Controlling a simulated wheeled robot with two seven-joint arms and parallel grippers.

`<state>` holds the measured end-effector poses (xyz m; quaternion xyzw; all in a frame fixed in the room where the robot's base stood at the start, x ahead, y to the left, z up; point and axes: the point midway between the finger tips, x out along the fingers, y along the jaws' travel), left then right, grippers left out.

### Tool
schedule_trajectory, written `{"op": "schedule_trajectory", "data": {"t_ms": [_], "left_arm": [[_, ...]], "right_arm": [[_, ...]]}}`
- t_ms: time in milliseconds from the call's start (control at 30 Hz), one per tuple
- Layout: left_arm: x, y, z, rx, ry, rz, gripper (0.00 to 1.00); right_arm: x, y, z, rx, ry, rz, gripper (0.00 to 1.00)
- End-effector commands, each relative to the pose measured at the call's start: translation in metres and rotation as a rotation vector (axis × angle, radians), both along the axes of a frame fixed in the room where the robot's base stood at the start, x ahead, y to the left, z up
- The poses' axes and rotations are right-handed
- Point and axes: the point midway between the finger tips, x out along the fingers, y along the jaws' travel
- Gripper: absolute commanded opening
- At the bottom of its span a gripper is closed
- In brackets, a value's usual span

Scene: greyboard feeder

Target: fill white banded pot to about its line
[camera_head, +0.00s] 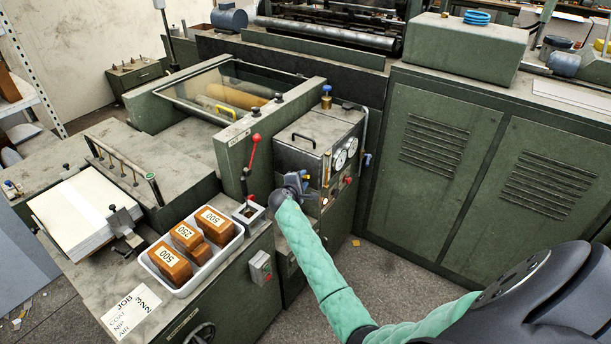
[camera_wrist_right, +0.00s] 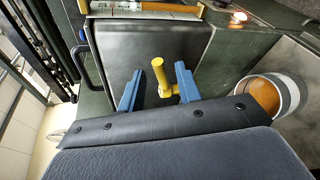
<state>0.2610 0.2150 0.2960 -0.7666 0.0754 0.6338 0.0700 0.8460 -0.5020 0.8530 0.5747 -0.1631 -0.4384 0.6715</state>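My right gripper (camera_head: 303,181) is at the front of the green-grey metal box on the machine. In the right wrist view its two blue fingers (camera_wrist_right: 158,90) are apart, with a yellow tap handle (camera_wrist_right: 159,74) standing between them and visible gaps on both sides. The white banded pot (camera_wrist_right: 288,94) is to the right of the fingers, with a grey band and something orange inside. I cannot make out its line or how high the orange reaches. I cannot pick out the pot or tap in the head view, where my gripper and arm cover that area. My left gripper is out of view.
The metal box (camera_head: 318,140) carries gauges and a red knob. A red-knobbed lever (camera_head: 253,155) stands left of my gripper. A white tray (camera_head: 163,279) of brown weights and a paper stack (camera_head: 80,215) lie further left. Floor shows at right, before green cabinets (camera_head: 432,150).

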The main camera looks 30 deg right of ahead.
Motion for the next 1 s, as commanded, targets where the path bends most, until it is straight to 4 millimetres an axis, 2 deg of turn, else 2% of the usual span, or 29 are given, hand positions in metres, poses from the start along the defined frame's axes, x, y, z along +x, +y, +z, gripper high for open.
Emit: {"op": "schedule_trajectory", "data": {"t_ms": [233, 633, 800, 1000], "left_arm": [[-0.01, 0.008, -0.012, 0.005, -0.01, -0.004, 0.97], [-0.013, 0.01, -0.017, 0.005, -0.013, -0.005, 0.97], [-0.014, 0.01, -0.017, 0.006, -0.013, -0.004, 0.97], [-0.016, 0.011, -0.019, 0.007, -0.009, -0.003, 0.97]], "right_arm": [[0.015, -0.02, -0.006, 0.001, 0.001, 0.0, 0.34], [0.018, -0.024, -0.01, 0.002, -0.002, 0.0, 0.34], [0.018, -0.024, -0.01, 0.002, -0.002, 0.0, 0.01], [0.018, -0.024, -0.01, 0.002, -0.001, -0.004, 0.0]]}}
